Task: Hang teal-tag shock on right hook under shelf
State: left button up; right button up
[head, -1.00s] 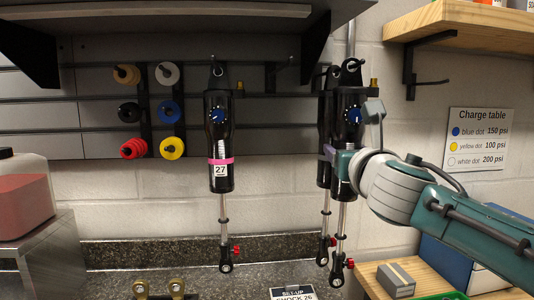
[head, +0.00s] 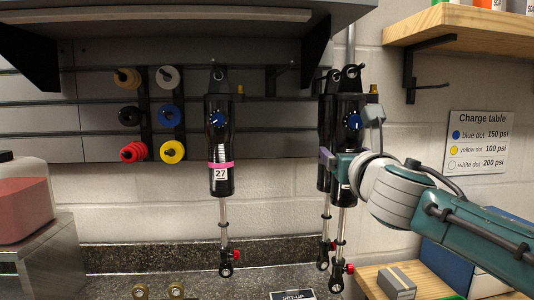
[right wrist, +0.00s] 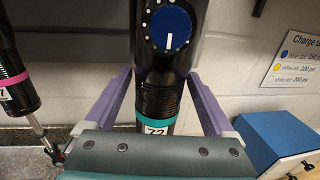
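The teal-tag shock (head: 349,105) is upright at the right under the dark shelf, its blue dial facing forward. Its top eyelet is just below the shelf; whether a hook passes through it cannot be made out. Its teal band and number label (right wrist: 155,127) show in the right wrist view. My right gripper (head: 338,163) is around the shock's body. Its purple fingers (right wrist: 162,85) stand on both sides of the body, with wall visible in the gaps, and look open. A second dark shock (head: 325,140) hangs close behind, partly covered. My left gripper is not in view.
The pink-tag shock 27 (head: 220,140) hangs to the left. Colored spools (head: 172,151) sit on pegs further left. A wooden shelf (head: 465,25) with a bracket and the charge table sign (head: 479,140) are at the right. Free space lies between shock 27 and the right pair.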

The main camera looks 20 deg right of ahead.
jog(key=shift+o, duration=0.6)
jog(key=shift+f, duration=0.35)
jog(key=shift+s+a+r, duration=0.1)
jog(key=shift+s, duration=0.15)
jog(key=v, duration=0.9)
jog(key=shift+s, duration=0.25)
jog(key=shift+a+r, duration=0.1)
jog(key=shift+r, duration=0.05)
